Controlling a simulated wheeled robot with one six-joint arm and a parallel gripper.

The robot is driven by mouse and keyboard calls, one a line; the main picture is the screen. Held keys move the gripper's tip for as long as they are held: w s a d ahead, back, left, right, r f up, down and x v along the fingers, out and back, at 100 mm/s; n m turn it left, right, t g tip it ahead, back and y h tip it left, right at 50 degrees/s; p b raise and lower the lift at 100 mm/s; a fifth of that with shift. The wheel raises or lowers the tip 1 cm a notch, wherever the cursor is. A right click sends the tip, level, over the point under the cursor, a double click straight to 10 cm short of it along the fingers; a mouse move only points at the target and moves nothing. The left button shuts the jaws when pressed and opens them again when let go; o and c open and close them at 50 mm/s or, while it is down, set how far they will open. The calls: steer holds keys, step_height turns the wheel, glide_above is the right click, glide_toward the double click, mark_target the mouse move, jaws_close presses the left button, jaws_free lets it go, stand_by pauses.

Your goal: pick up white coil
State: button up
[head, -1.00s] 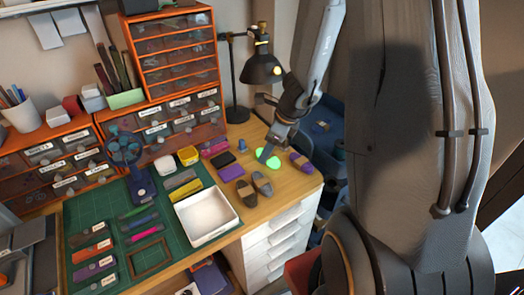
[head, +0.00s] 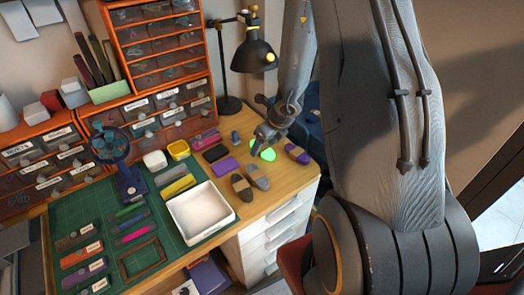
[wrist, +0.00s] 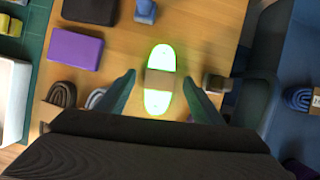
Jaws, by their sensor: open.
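The white coil (wrist: 160,98), a bundle with a brown band around its middle and a bright green glow, lies on the wooden desk in the middle of the wrist view. In the head view it shows as a green-lit shape (head: 267,154), partly covered by my gripper (head: 260,143). My gripper is open and empty. In the wrist view its two fingers (wrist: 158,84) stand apart, one to the left and one to the right of the coil. Whether they are above it or at its height I cannot tell.
A brown coil (head: 242,189) and a grey coil (head: 259,177) lie to the left, a purple coil (head: 297,154) to the right. A purple block (head: 228,165), black block (head: 215,153) and white tray (head: 177,218) are farther left. A blue bin (wrist: 296,60) is beyond the desk edge.

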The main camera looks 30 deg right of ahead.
steer(key=shift+w+f, duration=0.1)
steer(key=shift+f, duration=0.05)
steer(key=c, duration=1.2)
steer(key=shift+r, duration=0.2)
